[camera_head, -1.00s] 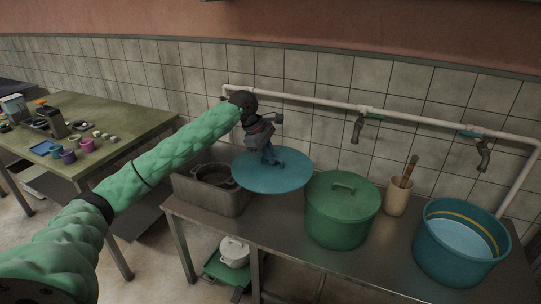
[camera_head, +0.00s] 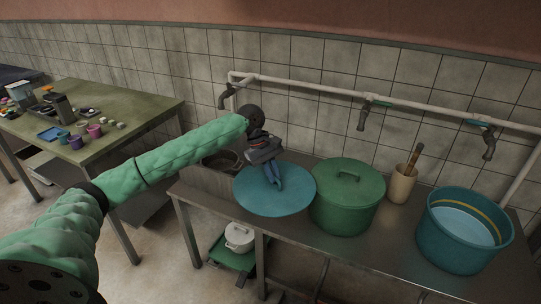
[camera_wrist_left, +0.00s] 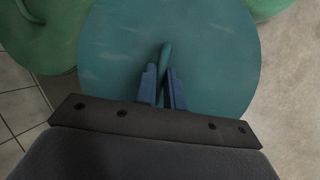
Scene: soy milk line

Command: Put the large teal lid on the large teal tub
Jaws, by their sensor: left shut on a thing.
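The large teal lid (camera_head: 262,203) is a flat round disc in the head view. My left gripper (camera_head: 275,180) is shut on its handle. In the left wrist view the blue fingers of my left gripper (camera_wrist_left: 163,90) close on the handle, and the lid (camera_wrist_left: 205,55) fills the middle. The lid appears held over the metal table, left of a green lidded pot; its height is hard to tell. The large teal tub (camera_head: 445,245) stands open at the right end of the table, with a yellow band inside and a pale bottom. My right gripper is not seen.
The green lidded pot (camera_head: 345,210) stands between lid and tub. A beige holder (camera_head: 401,186) with wooden handles is behind them. A pipe with taps (camera_head: 363,118) runs along the tiled wall. A white pot (camera_head: 239,237) sits low on a green trolley.

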